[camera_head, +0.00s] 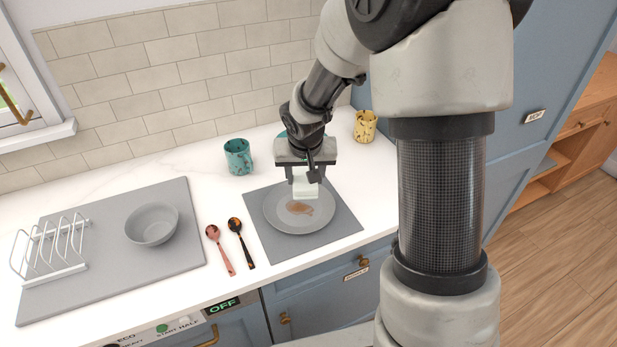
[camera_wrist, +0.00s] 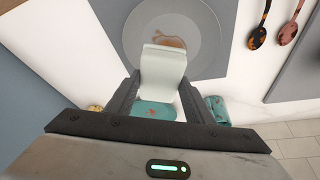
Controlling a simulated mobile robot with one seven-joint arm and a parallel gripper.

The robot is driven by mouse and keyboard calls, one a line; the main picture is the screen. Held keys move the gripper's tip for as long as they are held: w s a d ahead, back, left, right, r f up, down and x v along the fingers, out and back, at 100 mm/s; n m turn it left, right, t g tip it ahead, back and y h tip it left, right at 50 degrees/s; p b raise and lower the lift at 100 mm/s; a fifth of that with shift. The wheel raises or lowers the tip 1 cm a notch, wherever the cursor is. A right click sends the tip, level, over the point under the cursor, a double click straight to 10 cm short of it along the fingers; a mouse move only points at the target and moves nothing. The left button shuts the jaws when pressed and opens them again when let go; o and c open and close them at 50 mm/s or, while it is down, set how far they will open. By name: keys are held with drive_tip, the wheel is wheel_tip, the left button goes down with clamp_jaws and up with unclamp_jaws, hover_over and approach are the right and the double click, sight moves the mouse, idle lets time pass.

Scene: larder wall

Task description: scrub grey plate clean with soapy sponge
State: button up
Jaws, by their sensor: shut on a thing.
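The grey plate (camera_head: 285,222) lies on a darker grey mat (camera_head: 345,222) on the white counter. A brown smear (camera_head: 300,207) marks the middle of the plate; it also shows in the wrist view (camera_wrist: 171,41). My gripper (camera_head: 304,176) is shut on a pale, whitish-green sponge (camera_head: 306,189), which hangs below the fingers over the plate's far part. In the wrist view the sponge (camera_wrist: 162,70) sits between the two fingers and its end lies close to the smear. I cannot tell whether the sponge touches the plate.
A teal cup (camera_head: 238,157) and a yellow patterned cup (camera_head: 365,126) stand behind the mat. Another teal item (camera_wrist: 155,110) is partly hidden behind my gripper. Two spoons (camera_head: 219,249) (camera_head: 240,242) lie left of the mat. Further left, a grey mat holds a bowl (camera_head: 152,224) and white rack (camera_head: 50,246).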

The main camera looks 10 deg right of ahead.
drive_tip(key=shift+w+f, duration=0.15)
drive_tip(key=shift+f, duration=0.1)
drive_tip(key=shift+f+b, duration=2.2)
drive_tip(key=shift+f, duration=0.6)
drive_tip(key=shift+f+b, duration=0.8)
drive_tip(key=shift+b, duration=0.05)
drive_tip(key=a+b, duration=0.2)
drive_tip(key=shift+s+a+f, duration=0.15)
drive_tip(key=shift+s+a, duration=0.15)
drive_tip(key=shift+s+a+r+b, duration=0.1)
drive_tip(key=shift+a+r+b, duration=0.1)
drive_tip(key=shift+a+b, duration=0.3)
drive_tip(key=shift+d+r, duration=0.15)
drive_tip(key=shift+d, duration=0.25)
drive_tip(key=shift+w+d+p, duration=0.15)
drive_tip(key=shift+d+p, duration=0.2)
drive_tip(key=shift+d, duration=0.4)
drive_tip(key=shift+w+d+p, duration=0.15)
drive_tip(key=shift+d+p, duration=0.15)
drive_tip(key=shift+d, duration=0.4)
